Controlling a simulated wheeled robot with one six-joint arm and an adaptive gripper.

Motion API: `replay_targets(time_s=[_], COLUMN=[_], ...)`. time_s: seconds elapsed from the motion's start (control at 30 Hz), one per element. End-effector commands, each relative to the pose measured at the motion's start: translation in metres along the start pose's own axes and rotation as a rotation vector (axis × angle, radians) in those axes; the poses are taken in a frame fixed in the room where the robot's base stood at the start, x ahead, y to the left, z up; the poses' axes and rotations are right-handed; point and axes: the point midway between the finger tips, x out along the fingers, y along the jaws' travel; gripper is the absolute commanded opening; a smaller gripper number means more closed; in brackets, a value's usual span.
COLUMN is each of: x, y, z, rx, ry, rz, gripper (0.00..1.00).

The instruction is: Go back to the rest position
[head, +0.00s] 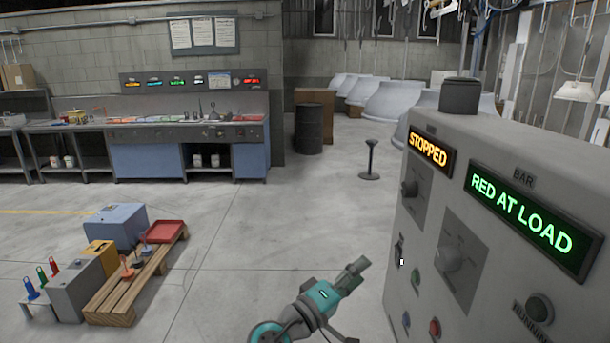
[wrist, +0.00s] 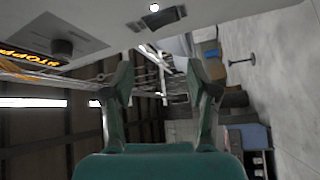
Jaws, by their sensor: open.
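My gripper (wrist: 160,70) shows in the wrist view with its two dark fingers apart and nothing between them. In the head view my arm with teal parts shows low in the middle, left of a grey control cabinet (head: 484,205) and apart from it in the picture. The cabinet carries an amber STOPPED display (head: 430,149) and a green RED AT LOAD display (head: 534,214). The cabinet face with a knob (wrist: 62,47) and part of the amber display (wrist: 36,56) also shows in the wrist view, beside and beyond the fingers.
A wooden pallet (head: 112,305) with boxes and a red tray (head: 165,231) lies at the left. A long workbench (head: 148,160) stands at the back. A dark drum (head: 309,129), a small stand (head: 371,160) and pale hoods (head: 393,101) stand further back. The middle floor (head: 270,225) is clear.

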Motion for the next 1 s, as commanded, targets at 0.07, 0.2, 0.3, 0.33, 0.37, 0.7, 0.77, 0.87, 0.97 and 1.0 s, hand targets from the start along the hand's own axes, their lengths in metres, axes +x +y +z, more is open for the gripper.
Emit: replay_targets(time_s=[0.07, 0.2, 0.3, 0.33, 0.37, 0.7, 0.77, 0.87, 0.97, 1.0], x=[0.000, -0.005, -0.013, -0.016, -0.019, -0.072, -0.084, -0.105, -0.127, -0.136], y=[-0.035, -0.086, -0.119, -0.128, -0.136, -0.208, -0.215, -0.222, -0.225, -0.225], z=[0.022, 0.057, 0.085, 0.093, 0.102, 0.207, 0.227, 0.257, 0.287, 0.299], rx=[-0.020, -0.029, -0.028, -0.026, -0.022, 0.064, 0.088, 0.137, 0.192, 0.217], ry=[0.055, 0.149, 0.211, 0.227, 0.243, 0.390, 0.407, 0.431, 0.447, 0.451], rz=[-0.047, -0.136, -0.205, -0.227, -0.247, -0.500, -0.544, -0.618, -0.688, -0.716], gripper=[0.59, 0.59, 0.59, 0.59, 0.59, 0.59, 0.59, 0.59, 0.59, 0.59])
